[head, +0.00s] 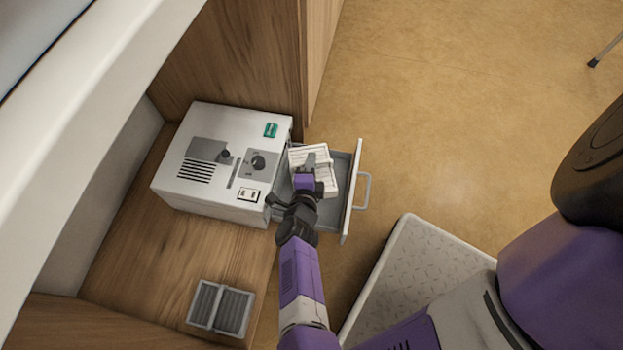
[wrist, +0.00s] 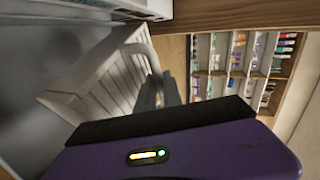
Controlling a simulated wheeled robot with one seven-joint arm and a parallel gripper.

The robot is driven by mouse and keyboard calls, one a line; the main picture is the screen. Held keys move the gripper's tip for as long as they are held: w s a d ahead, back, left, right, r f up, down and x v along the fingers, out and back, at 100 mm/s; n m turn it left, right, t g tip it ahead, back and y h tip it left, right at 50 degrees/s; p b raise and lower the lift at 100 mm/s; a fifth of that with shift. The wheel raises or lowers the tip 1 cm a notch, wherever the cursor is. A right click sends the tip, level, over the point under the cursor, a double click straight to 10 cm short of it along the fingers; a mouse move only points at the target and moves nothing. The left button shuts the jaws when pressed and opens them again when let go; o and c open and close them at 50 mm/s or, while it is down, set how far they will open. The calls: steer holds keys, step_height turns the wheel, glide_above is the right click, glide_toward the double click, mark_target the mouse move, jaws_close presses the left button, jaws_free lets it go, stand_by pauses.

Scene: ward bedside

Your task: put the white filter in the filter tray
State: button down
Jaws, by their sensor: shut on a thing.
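The white filter (head: 325,182) is a ribbed white panel above the open filter tray (head: 349,193), which slides out like a drawer from the white machine (head: 212,160). I cannot tell whether the filter touches the tray floor. My gripper and arm hide part of the tray.
A grey ribbed filter (head: 220,308) lies on the wooden surface (head: 150,262) in front of the machine. The tray's handle (head: 364,190) sticks out to the right over open floor (head: 450,120). A wooden panel (head: 240,60) stands behind the machine. Stocked shelves (wrist: 240,65) show in the wrist view.

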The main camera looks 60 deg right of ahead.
step_height(320, 180, down, 8)
steer(key=b, duration=0.3)
steer(key=shift+f+b, duration=0.15)
steer(key=shift+b, duration=0.25)
steer(key=shift+f, duration=0.1)
steer(key=c, duration=1.5)
jaws_free()
